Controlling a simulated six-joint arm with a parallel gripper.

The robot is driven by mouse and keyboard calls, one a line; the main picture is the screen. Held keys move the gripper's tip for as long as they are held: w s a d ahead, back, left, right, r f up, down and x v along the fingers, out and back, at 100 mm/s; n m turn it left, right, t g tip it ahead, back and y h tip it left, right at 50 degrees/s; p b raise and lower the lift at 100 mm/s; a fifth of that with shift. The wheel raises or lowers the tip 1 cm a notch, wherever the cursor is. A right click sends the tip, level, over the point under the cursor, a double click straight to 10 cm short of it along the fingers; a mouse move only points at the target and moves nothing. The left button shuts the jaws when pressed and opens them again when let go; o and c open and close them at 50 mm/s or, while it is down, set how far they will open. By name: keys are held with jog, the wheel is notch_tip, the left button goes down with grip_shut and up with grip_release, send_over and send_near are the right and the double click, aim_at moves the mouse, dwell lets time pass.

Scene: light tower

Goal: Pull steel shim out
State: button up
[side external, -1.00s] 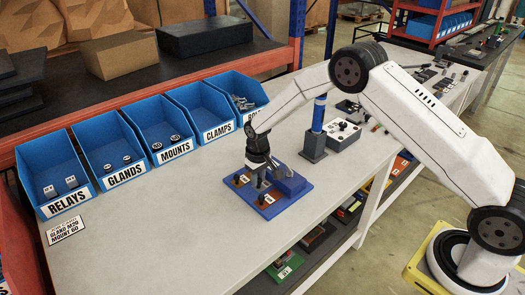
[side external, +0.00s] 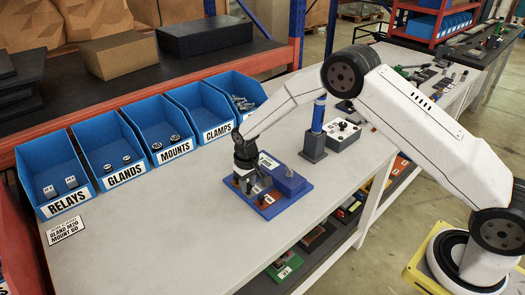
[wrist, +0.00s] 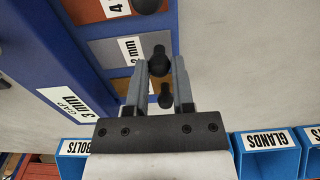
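A blue fixture (side external: 297,199) lies on the bench, with a raised block labelled GAP 3 mm in the wrist view (wrist: 40,62). The grey steel shim (wrist: 112,52), labelled 2 mm, sits in the fixture between two copper-brown plates. Its black knob (wrist: 158,60) shows between my fingertips. My gripper (wrist: 161,68) is open, one finger on each side of that knob, with a visible gap. It hangs over the fixture's left end in the side view (side external: 248,182). Finger contact and exact height cannot be told.
One brown plate (wrist: 100,10) has a knob beyond my fingertips. Another knob (wrist: 166,95) shows between the fingers, nearer my palm. Blue bins (side external: 58,170) line the bench's back; a blue-topped post (side external: 317,125) and control box (side external: 343,135) stand right. The front bench is clear.

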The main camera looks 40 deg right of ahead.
jog(key=o, duration=0.4)
jog(key=shift+a, duration=0.35)
jog(key=shift+c, duration=0.2)
jog(key=shift+o, duration=0.3)
jog(key=shift+d, duration=0.1)
jog(key=shift+r, duration=0.1)
jog(key=shift+r, duration=3.85)
